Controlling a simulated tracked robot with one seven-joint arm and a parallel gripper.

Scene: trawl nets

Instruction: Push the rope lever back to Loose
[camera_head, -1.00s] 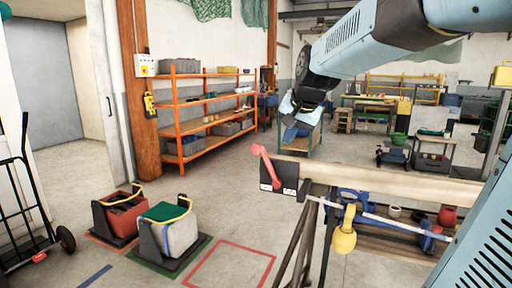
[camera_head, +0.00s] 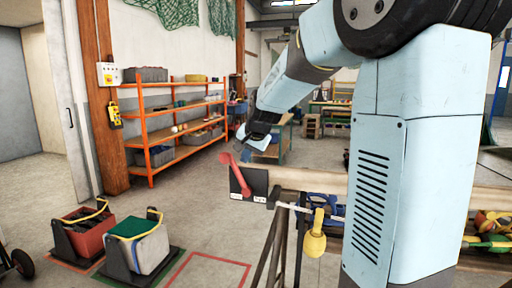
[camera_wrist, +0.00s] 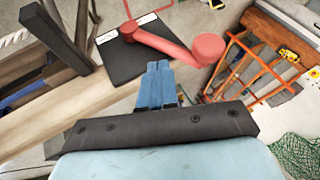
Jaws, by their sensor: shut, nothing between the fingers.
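The red rope lever (camera_head: 235,172) is on a black plate (camera_head: 258,184) at the left end of a wooden beam. It leans up and left in the head view, its round knob at the top. The wrist view shows the lever (camera_wrist: 160,41) running from its pivot to the knob on the right. Two white labels on the plate are too small to read. My gripper (camera_head: 247,138) is just above and right of the knob in the head view. In the wrist view, its blue fingers (camera_wrist: 158,68) are shut and empty close to the lever; contact cannot be told.
The wooden beam (camera_head: 305,179) runs right from the plate. A yellow float (camera_head: 313,240) hangs below it. Red and grey bins (camera_head: 140,245) stand on the floor at left, by an orange shelf (camera_head: 150,130). The floor between is clear.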

